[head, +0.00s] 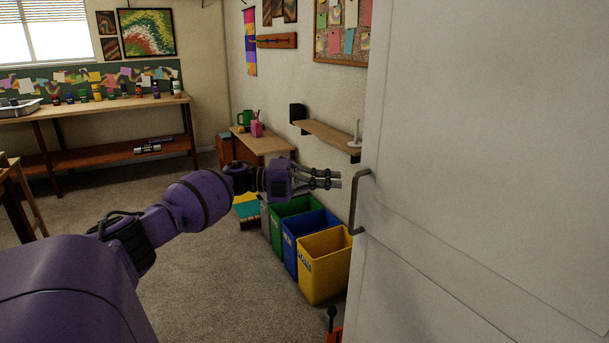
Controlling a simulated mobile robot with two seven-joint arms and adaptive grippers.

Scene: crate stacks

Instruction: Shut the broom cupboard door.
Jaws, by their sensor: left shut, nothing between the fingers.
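The white broom cupboard door (470,150) fills the right side of the head view. It stands open toward me, and its far edges run out of the picture. A dark bar handle (355,205) is fixed near the door's left edge. My left gripper (338,179) reaches in from the left at about handle height. Its fingers are shut and empty, pointing right toward the handle, just left of it in the picture. I cannot tell whether they touch the door. My right gripper is out of view.
A yellow crate (325,265), a blue crate (290,245) and a green crate stand on the carpet behind my arm. A wall shelf (325,136) and a small desk (262,143) are behind. A long workbench (85,108) lines the back left.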

